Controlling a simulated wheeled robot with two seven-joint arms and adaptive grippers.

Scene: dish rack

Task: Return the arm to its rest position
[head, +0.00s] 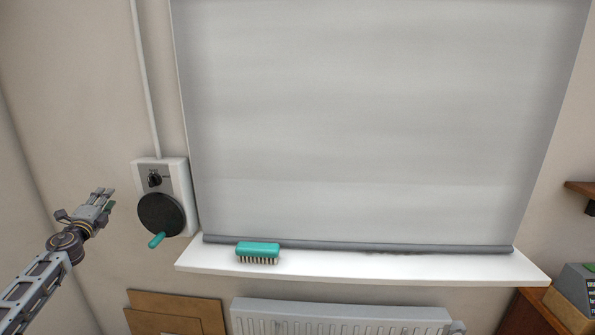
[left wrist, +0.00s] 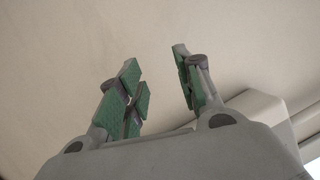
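My left arm comes in from the lower left in the head view. Its gripper (head: 104,194) is raised in front of the bare wall, left of the wall-mounted crank box. In the left wrist view the two green-padded fingers (left wrist: 156,66) stand apart with nothing between them, so the gripper is open and empty. My right arm and gripper are not in view.
The white box (head: 177,172) has a dark disc (head: 161,214) and teal handle (head: 156,240). A grey blind (head: 380,110) hangs above a white sill (head: 400,265) with a teal brush (head: 258,250). Below are a radiator (head: 340,315) and brown boards (head: 175,308).

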